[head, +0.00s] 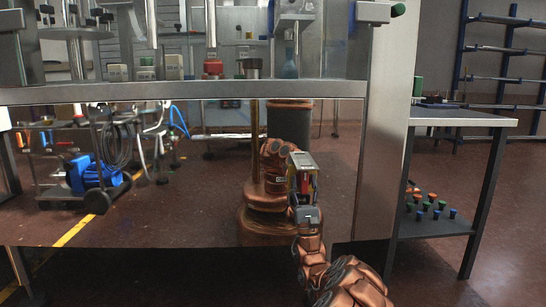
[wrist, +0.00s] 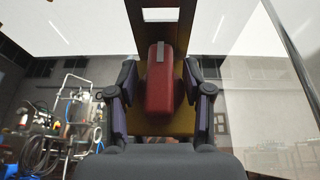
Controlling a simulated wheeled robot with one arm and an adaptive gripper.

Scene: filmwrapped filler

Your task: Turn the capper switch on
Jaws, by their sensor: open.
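A red block with a grey strip (wrist: 161,85) stands upright in front of a yellow plate in the wrist view. It seems to be the capper switch, but no label is readable. In the head view a small box with a grey top, yellow edge and red face (head: 302,164) sits directly above my gripper (head: 303,205). In the wrist view my gripper (wrist: 160,105) is open, with one dark finger on each side of the red block. The fingers look apart from it. The switch's position, on or off, cannot be told.
A steel machine frame (head: 200,90) with a clear front spans the view. A steel post (head: 385,130) stands right of my gripper. A side table (head: 455,118) stands farther right, with coloured knobs (head: 430,205) on its lower shelf. A cart (head: 90,170) is at left.

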